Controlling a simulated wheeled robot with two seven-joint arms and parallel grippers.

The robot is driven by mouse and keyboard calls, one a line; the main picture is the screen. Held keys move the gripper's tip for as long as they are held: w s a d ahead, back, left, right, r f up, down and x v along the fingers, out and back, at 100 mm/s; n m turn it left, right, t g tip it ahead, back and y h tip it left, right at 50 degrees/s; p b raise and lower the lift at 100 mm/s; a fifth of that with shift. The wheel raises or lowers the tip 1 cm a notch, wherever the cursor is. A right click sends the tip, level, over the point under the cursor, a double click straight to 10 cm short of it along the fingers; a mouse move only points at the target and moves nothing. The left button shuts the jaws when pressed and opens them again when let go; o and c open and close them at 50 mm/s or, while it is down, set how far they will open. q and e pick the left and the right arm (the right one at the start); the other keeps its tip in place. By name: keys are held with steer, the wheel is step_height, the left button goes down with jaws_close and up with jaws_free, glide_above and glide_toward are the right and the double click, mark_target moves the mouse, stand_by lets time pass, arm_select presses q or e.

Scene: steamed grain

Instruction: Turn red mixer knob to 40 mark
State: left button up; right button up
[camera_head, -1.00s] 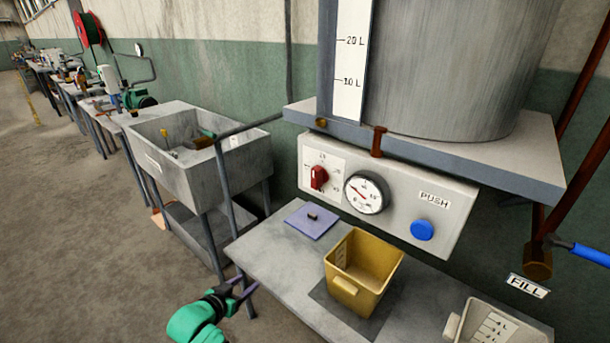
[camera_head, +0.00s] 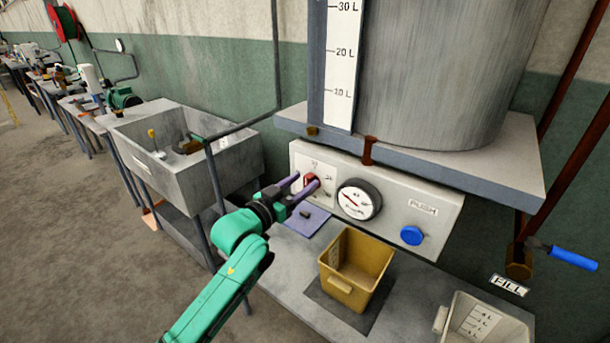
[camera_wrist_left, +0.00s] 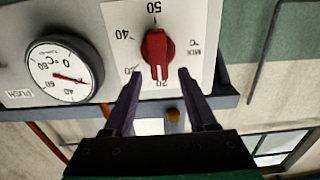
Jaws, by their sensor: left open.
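The red mixer knob (camera_head: 309,180) sits on a white dial plate on the grey control panel. In the left wrist view, which shows the panel upside down, the knob (camera_wrist_left: 157,53) stands upright in the picture, between the 50 mark at the top and a partly covered mark at the bottom. The 40 mark (camera_wrist_left: 124,34) is at its upper left. My right gripper is out of view.
A round gauge (camera_head: 359,199) and a blue push button (camera_head: 411,235) are right of the knob. A tank shelf (camera_head: 430,165) overhangs the panel. Below are a yellow bin (camera_head: 354,270) and a purple pad (camera_head: 300,222) on the table. A sink (camera_head: 180,170) stands left.

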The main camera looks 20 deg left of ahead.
mark_target(319, 188)
arm_select(q)
steer(key=shift+x, duration=0.95)
steer(key=shift+s, duration=0.1)
jaws_close()
steer(key=shift+m, duration=0.3)
steer(key=shift+s+d+f+m, duration=0.1)
steer(key=shift+d+m, duration=0.1)
steer(key=shift+m, duration=0.7)
steer(key=f+m+b, duration=0.1)
steer(key=m, duration=0.6)
steer(key=d+f+m+b, duration=0.1)
steer(key=m, duration=0.6)
steer(key=f+m+b, duration=0.1)
steer(key=m, duration=0.6)
steer(key=shift+s+d+f+b, duration=0.15)
steer(key=shift+s+d+b, duration=0.05)
steer(key=shift+s+b, duration=0.15)
steer(key=shift+m, duration=0.3)
